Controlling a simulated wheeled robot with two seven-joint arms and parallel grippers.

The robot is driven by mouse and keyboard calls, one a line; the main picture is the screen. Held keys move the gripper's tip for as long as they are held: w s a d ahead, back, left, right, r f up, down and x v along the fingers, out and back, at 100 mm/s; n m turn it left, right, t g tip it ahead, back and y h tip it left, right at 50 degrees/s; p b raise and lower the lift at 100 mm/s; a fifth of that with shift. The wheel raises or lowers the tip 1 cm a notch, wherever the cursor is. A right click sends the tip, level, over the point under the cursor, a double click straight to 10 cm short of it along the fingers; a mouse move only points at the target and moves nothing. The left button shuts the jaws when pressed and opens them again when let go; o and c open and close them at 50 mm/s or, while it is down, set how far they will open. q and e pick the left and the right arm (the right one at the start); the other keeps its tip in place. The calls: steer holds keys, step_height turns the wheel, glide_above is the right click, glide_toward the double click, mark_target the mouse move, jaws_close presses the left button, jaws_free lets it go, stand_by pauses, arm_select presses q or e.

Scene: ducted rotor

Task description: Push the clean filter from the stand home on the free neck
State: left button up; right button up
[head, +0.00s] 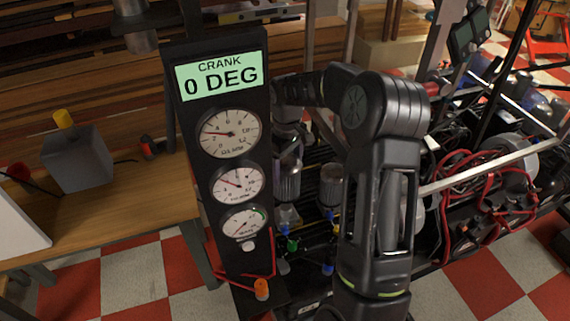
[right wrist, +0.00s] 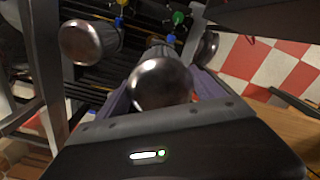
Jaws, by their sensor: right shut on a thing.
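My right gripper (head: 288,148) comes down beside the gauge panel, its fingers partly hidden in the head view. It is shut on a shiny metal filter canister (head: 288,182). In the right wrist view the held filter (right wrist: 160,82) shows its rounded end, between the two fingers of the right gripper (right wrist: 160,95). A second similar canister (head: 330,187) stands just right of the held one, apart from it; it also shows in the right wrist view (right wrist: 88,42). I cannot tell which neck is free or whether the held filter touches one. My left gripper is not in view.
The tall gauge panel (head: 215,150) reading CRANK 0 DEG stands close left of the right gripper. Coloured fittings (head: 292,245) sit below the canisters. Red hoses (head: 470,190) and metal rails are at right. A wooden bench (head: 130,220) with a grey box (head: 77,160) is at left.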

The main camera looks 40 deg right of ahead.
mark_target(287, 189)
steer(key=shift+f+b, duration=1.2)
steer(key=shift+f, duration=0.75)
steer(key=shift+f+b, duration=0.4)
steer(key=shift+f, duration=0.45)
steer(key=shift+r, duration=0.1)
steer(key=shift+f, duration=0.2)
steer(key=shift+f+b, duration=1.15)
steer(key=shift+f, duration=0.85)
steer(key=o, duration=1.3)
steer(key=shift+o, duration=0.2)
